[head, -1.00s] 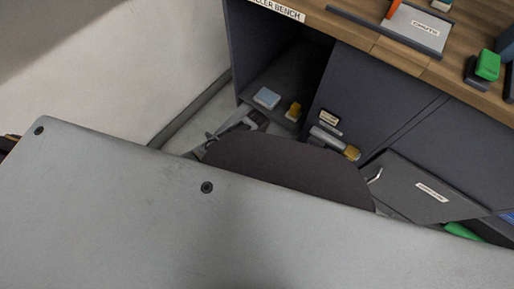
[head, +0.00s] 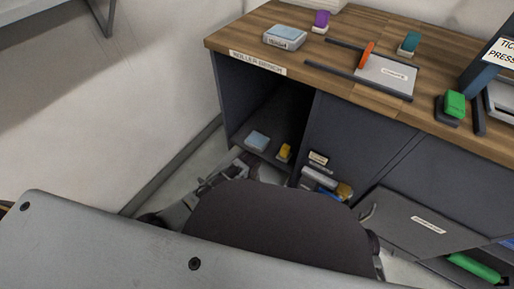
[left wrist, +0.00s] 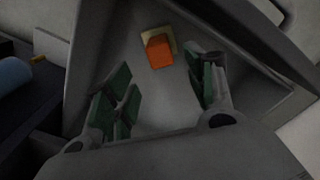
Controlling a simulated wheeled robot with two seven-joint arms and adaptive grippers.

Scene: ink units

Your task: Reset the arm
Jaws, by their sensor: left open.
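My left gripper (left wrist: 160,92) is open in the left wrist view, its green-padded fingers spread apart. An orange block (left wrist: 159,51) with a pale yellow piece (left wrist: 168,35) behind it lies beyond the fingertips, inside a grey tray-like space (left wrist: 130,55). Nothing shows held between the pads. In the head view, grey arm parts show beside the dark rounded part of my body, but the fingers cannot be made out there. My right gripper is not in view.
Below, an open shelf holds a blue block (head: 257,141) and yellow item (head: 285,151). A grey labelled panel (head: 425,225) juts out.

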